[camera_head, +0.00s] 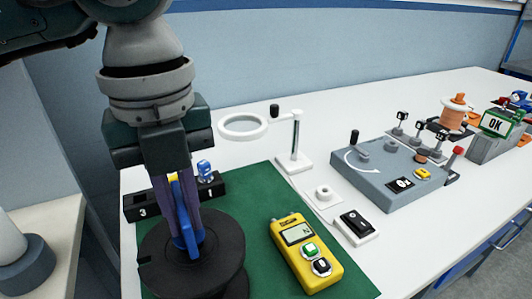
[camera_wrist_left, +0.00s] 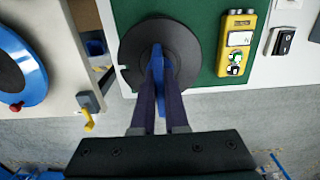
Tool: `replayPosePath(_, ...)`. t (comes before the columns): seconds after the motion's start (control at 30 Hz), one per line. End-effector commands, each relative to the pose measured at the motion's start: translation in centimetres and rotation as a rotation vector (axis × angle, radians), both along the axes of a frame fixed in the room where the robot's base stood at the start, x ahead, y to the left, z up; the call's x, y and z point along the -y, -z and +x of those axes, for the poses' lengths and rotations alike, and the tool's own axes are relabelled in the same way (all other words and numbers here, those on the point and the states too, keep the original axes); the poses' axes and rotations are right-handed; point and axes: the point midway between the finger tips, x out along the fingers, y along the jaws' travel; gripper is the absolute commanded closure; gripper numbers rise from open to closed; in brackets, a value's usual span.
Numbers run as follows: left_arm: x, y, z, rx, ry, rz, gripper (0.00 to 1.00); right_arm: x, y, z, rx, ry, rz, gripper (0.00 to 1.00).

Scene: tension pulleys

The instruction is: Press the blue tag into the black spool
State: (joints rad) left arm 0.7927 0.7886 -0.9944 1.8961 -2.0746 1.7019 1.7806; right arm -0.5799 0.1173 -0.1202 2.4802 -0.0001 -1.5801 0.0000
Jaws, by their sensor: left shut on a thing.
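The black spool (camera_head: 222,246) lies flat on the green mat (camera_head: 262,192), its disc facing up. It also shows in the wrist view (camera_wrist_left: 187,40). My left gripper (camera_head: 186,228) points down over the spool and is shut on the blue tag (camera_head: 188,241). The tag stands upright between the dark fingers, its lower end over the middle of the spool. In the wrist view the tag (camera_wrist_left: 157,63) crosses the spool's centre. The fingers hide part of the tag and hub, so I cannot tell how deep it sits. My right gripper is out of view.
A yellow meter (camera_head: 303,255) lies right of the spool. A black numbered holder (camera_head: 135,207) with blue and yellow pieces stands behind it. A ring magnifier (camera_head: 295,150), a black switch (camera_head: 356,223) and a grey lever box (camera_head: 385,175) stand farther right.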

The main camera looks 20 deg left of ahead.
Motion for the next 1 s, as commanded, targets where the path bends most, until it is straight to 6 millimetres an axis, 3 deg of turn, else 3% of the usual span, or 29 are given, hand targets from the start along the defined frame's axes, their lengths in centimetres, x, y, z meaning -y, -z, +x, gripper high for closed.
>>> replayPosePath(0.5,0.0,2.0,0.0,-0.001,0.0,-0.001,1.0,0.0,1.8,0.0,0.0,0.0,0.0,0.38)
replayPosePath(1.0,0.0,1.9,0.0,-0.001,0.0,0.001,1.0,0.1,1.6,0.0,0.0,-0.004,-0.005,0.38)
